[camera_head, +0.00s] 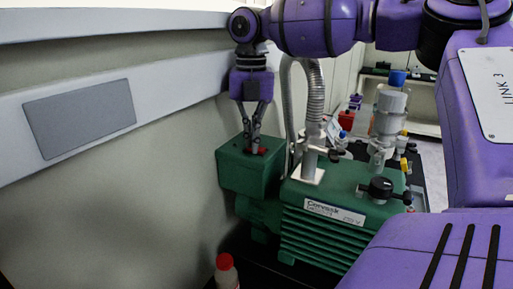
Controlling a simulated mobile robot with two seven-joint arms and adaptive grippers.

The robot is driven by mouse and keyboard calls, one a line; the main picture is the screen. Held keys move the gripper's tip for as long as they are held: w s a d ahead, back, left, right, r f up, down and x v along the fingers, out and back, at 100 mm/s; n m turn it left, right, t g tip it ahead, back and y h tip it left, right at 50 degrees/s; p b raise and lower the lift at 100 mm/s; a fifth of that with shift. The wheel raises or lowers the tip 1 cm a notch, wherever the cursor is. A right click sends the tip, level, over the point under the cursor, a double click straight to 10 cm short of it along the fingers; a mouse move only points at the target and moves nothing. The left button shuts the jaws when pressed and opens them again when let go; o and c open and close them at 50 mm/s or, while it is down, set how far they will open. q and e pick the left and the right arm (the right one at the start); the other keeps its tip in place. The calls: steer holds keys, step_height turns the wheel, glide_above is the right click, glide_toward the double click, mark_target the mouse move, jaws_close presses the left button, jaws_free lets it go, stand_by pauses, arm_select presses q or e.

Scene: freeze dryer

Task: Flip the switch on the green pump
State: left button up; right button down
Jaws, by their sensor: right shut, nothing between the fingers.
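The green pump (322,231) stands in the middle of the view, with a green box (239,176) at its left end. A small red switch (263,150) shows on top of that box. My right gripper (253,148) points down over the box, its fingers shut and empty. The fingertips are at the switch and partly hide it. I cannot tell whether they touch it or which way it is set. My left gripper is not in view.
A ribbed metal hose (314,95) rises from the pump close to the right of my gripper. A white wall with a grey panel (79,117) is on the left. A red-capped bottle (226,271) stands in front.

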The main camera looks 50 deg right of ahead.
steer(key=shift+f, duration=0.1)
steer(key=shift+r+p, duration=0.3)
steer(key=shift+r, duration=3.2)
steer(key=shift+f, duration=0.1)
